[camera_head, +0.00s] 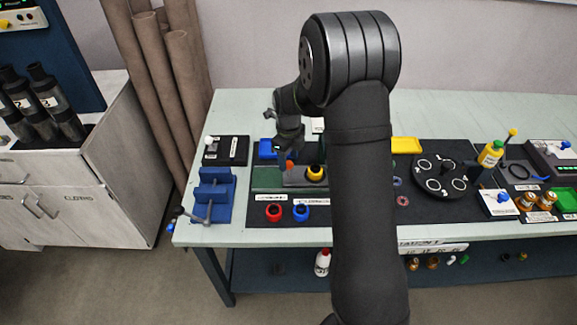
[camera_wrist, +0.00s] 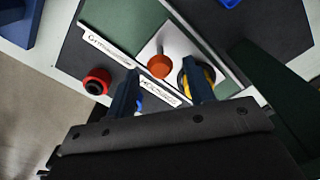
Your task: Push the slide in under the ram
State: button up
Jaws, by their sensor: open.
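The slide appears to be the pale grey plate (camera_head: 300,180) with an upright orange knob (camera_head: 289,164) and a dark cup with a yellow ring (camera_head: 316,173). It lies in a green base (camera_head: 266,178). The wrist view shows the plate (camera_wrist: 172,40), the knob (camera_wrist: 159,67) and part of the yellow ring (camera_wrist: 184,82), partly covered by a finger. My gripper (camera_head: 287,152) is open above the plate. Its fingers (camera_wrist: 160,72) appear on either side of the knob; contact cannot be told. I cannot make out the ram; my arm hides part of the bench.
A red-ringed cup (camera_head: 274,212) and a blue-ringed cup (camera_head: 300,212) stand in front of the base. A blue vise (camera_head: 211,196) stands to the left. A blue tray (camera_head: 267,149) lies behind. A black turntable (camera_head: 440,177) and bottles are right of my arm.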

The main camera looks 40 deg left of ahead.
notch_tip(320, 180, up, 13)
jog(key=shift+f, duration=0.15)
jog(key=n+t+h, duration=0.2)
jog(key=n+h, duration=0.2)
jog(key=n, duration=0.1)
send_near(289, 168)
jog(key=x, duration=0.3)
jog(key=a+x, duration=0.1)
jog(key=x, duration=0.7)
jog(key=shift+w+a+f, duration=0.25)
jog(key=shift+w+f, duration=0.05)
jog(key=shift+w, duration=0.1)
grip_shut()
